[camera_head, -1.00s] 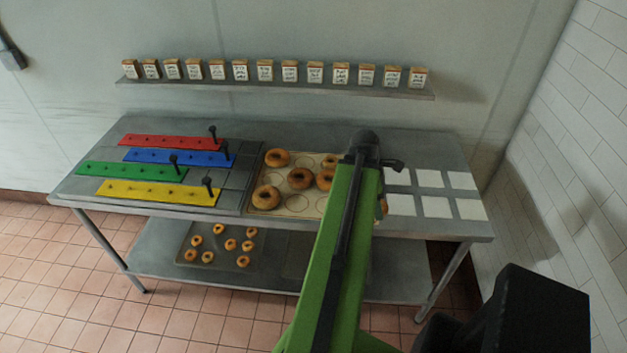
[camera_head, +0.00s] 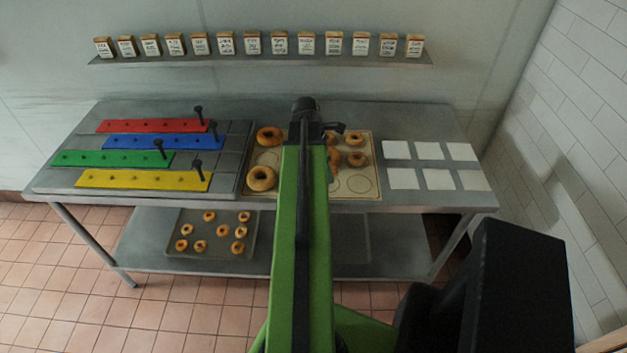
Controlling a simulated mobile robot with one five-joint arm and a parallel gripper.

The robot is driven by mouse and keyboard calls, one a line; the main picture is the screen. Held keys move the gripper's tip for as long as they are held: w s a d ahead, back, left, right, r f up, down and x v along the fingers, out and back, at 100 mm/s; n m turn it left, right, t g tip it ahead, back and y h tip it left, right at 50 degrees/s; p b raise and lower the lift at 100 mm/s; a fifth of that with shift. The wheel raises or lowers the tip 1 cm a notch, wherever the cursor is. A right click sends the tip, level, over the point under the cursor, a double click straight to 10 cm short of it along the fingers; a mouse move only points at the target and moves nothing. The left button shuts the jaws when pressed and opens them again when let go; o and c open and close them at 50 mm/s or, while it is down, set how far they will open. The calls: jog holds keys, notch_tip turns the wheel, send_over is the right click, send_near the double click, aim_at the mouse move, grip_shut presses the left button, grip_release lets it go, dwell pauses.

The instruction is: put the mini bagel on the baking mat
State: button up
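The beige baking mat (camera_head: 365,192) with printed circles lies on the metal table, right of the coloured strips. Two larger bagels, a back one (camera_head: 270,137) and a front one (camera_head: 262,178), lie on its left side. A smaller bagel (camera_head: 355,159) lies right of my arm. Other bagel parts (camera_head: 334,158) show at the arm's right edge, partly hidden; I cannot tell whether one is held. My green arm reaches over the mat and covers its middle. My gripper's fingers are hidden by the arm, so their state does not show.
White squares (camera_head: 440,180) lie right of the mat. Red, blue, green and yellow strips (camera_head: 145,180) with upright dark knobs lie left. A tray (camera_head: 175,245) of several small bagels is on the lower shelf. Labelled boxes (camera_head: 278,43) line the wall shelf.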

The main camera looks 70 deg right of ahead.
jog(key=shift+w+a+f+b, duration=0.1)
jog(key=shift+f+b, duration=2.05)
jog(key=o, duration=1.1)
jog(key=shift+r, duration=0.15)
jog(key=shift+r, duration=0.1)
jog(key=shift+r+p, duration=0.3)
jog(key=shift+p, duration=0.2)
jog(key=p+v, duration=1.1)
jog(key=shift+r, duration=0.25)
jog(key=shift+w+a, duration=0.1)
